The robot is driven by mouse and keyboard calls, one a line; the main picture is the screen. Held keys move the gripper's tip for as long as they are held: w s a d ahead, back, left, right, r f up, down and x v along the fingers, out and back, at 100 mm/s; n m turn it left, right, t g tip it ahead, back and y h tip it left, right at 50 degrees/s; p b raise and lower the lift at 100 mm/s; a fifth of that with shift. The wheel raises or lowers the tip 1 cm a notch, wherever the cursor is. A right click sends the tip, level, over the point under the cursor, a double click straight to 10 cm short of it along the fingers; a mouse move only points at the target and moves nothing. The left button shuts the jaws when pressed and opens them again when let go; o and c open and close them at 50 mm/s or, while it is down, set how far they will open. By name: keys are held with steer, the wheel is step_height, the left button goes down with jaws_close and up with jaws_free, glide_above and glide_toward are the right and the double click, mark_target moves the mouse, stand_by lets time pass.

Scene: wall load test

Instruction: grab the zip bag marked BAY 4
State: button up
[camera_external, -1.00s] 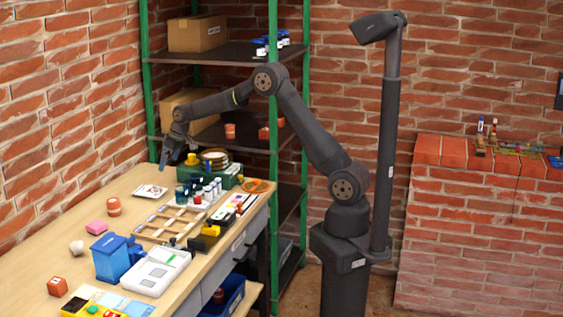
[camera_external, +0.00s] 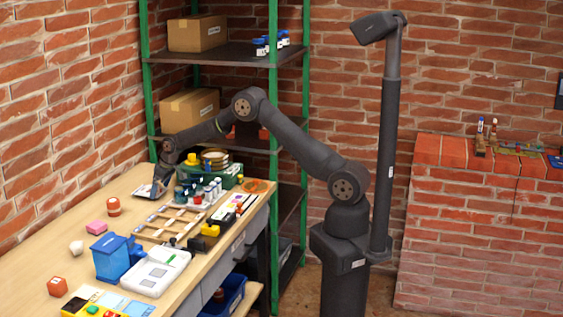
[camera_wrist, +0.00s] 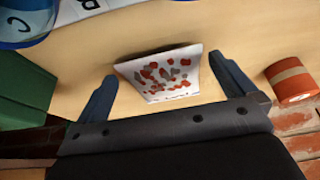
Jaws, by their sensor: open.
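A flat clear-and-white zip bag (camera_wrist: 160,74) with red and grey bits inside lies on the table between my open fingers in the wrist view. Its printed label is too small to read. In the external view the bag (camera_external: 146,191) shows partly, beside my gripper (camera_external: 161,188). In the wrist view my gripper (camera_wrist: 168,92) has one finger on each side of the bag, apart from it, and nothing is held.
A green case (camera_wrist: 22,80) and a blue-rimmed container (camera_wrist: 25,20) are at left. A wooden divided tray (camera_external: 168,224) and small bottles (camera_external: 212,190) stand nearby on the bench.

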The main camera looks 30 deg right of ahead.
steer(key=shift+w+a+f, duration=0.15)
steer(key=shift+a+f, duration=0.05)
steer(key=shift+f, duration=0.4)
steer(key=c, duration=0.9)
steer(key=shift+r, duration=0.15)
